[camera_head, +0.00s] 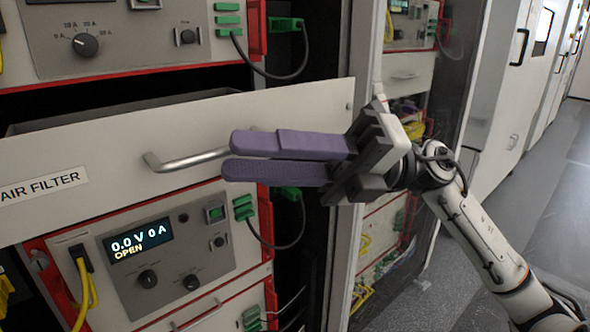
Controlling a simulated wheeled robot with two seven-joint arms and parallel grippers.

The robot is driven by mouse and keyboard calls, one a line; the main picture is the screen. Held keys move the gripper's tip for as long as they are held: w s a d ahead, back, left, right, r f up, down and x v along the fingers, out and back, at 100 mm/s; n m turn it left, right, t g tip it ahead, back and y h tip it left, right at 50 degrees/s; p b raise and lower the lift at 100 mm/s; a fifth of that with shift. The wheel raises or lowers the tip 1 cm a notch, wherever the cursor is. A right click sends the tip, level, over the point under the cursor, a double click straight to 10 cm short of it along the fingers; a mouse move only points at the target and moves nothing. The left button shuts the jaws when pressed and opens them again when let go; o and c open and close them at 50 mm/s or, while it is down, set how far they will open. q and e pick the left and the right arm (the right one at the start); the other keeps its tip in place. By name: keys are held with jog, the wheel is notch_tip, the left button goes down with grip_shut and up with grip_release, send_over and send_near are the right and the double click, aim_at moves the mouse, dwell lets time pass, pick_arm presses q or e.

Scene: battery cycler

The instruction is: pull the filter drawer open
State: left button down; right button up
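The filter drawer (95,140) is a wide pale panel labelled "AIR FILTER" across the left and middle of the head view. Its front stands out from the rack, and a dark strip of drawer box shows behind its top edge. Its metal bar handle (190,160) is near the panel's middle. My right gripper (227,157) points left at the handle's right end, its two purple fingers almost parallel with a narrow gap. My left gripper is not in view.
A cycler module with a lit display (138,240) sits below the drawer, and another with a black knob (85,44) sits above. Cables (85,290) hang from the lower module. Grey floor (425,285) is clear at the lower right.

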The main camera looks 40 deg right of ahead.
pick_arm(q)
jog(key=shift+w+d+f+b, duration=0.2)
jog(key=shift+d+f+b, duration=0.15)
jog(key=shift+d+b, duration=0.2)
pick_arm(e)
jog(key=v, duration=0.5)
jog(key=shift+d, duration=0.2)
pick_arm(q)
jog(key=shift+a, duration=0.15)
